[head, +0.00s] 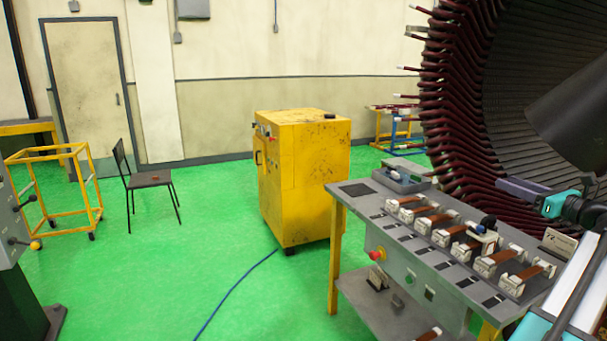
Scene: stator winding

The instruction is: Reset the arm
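My arm reaches in from the right edge, with dark and teal joints and a slim grey-violet part pointing left in front of the large winding. What I take for my gripper (516,189) is at that left end, above the right part of the bench. Its fingers cannot be made out, so I cannot tell if it is open or shut. Nothing is clearly seen held in it. The grey bench (412,263) below carries a row of copper-brown coil pieces (495,261) in pale holders. A small dark item (488,222) stands among them.
The large stator (452,110) with dark red coil ends fills the upper right, close behind my arm. A yellow cabinet (300,180), a chair (148,180) and a yellow frame cart (62,218) stand left. A blue cable (235,298) crosses the otherwise clear green floor.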

